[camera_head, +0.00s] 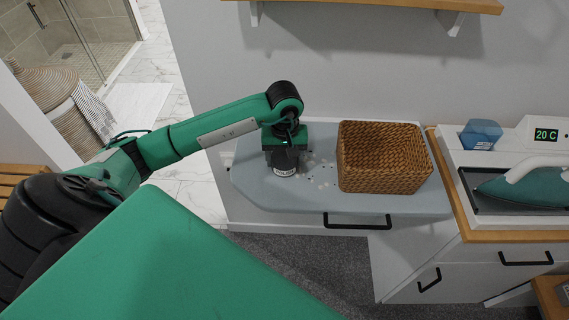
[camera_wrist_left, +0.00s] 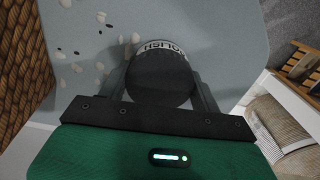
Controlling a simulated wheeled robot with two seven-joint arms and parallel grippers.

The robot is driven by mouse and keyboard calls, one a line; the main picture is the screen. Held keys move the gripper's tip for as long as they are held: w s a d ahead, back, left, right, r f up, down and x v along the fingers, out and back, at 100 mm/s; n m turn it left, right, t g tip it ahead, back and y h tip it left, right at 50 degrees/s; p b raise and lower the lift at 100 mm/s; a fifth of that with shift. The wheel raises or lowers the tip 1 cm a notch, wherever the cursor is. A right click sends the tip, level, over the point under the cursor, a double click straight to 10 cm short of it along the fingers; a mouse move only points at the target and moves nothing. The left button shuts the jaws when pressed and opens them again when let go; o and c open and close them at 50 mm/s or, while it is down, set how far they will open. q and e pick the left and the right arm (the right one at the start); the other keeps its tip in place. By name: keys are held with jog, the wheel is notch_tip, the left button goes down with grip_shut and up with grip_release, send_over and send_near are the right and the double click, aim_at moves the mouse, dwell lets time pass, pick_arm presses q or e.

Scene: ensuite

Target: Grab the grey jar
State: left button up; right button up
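The grey jar (camera_head: 285,172) stands on the blue-grey board, with a white lettered band showing below my left gripper (camera_head: 284,157). In the left wrist view the jar (camera_wrist_left: 160,76) shows its dark round top and part of the band. My left gripper (camera_wrist_left: 160,88) points down over the jar, with one finger on each side of it. The fingers are very close to its sides, but I cannot tell whether they press on it. The gripper body hides much of the jar in the head view. My right gripper is not in view.
A wicker basket (camera_head: 384,158) stands on the board (camera_head: 255,188) right of the jar; it also shows at the left wrist view's edge (camera_wrist_left: 22,58). Pale and dark specks lie between them. An iron (camera_head: 530,187) sits farther right. A wall shelf (camera_head: 385,5) is above.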

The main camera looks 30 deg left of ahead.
pick_arm(q)
jog(key=c, duration=0.4)
jog(key=shift+o, duration=0.2)
notch_tip(320, 180, up, 12)
jog(key=b, duration=0.3)
notch_tip(320, 180, up, 8)
send_over(285, 156)
jog(key=shift+s+p, duration=0.1)
jog(key=shift+p, duration=0.3)
